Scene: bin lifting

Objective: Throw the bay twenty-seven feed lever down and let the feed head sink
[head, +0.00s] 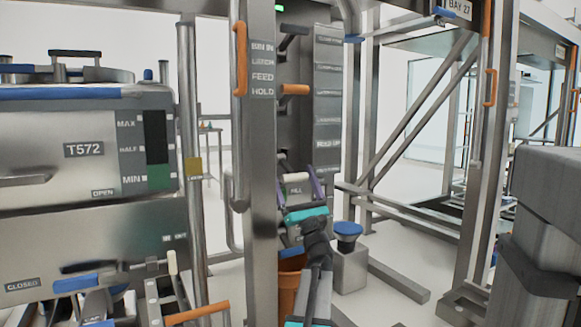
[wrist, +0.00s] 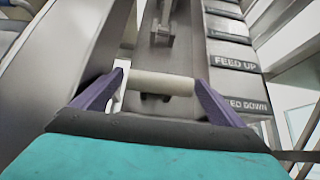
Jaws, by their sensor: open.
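My gripper (head: 297,178) is open, its purple fingers raised in front of the column's lever panel in the head view. In the wrist view a pale cylindrical bar (wrist: 160,83) spans crosswise between the fingers of my gripper (wrist: 160,79); I cannot tell whether they touch it. The labels FEED UP (wrist: 234,63) and FEED DOWN (wrist: 247,106) are to its right. A metal lever fitting (wrist: 162,25) is farther up the slot. In the head view an orange handle (head: 295,89) sticks out beside the FEED and HOLD labels (head: 263,83), above my gripper. The feed head is not identifiable.
A steel bin marked T572 (head: 85,150) stands at left. An upright post (head: 262,220) is just left of my gripper. A blue-topped pedestal (head: 348,262) stands to the right. Dark grey blocks (head: 545,220) fill the right edge.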

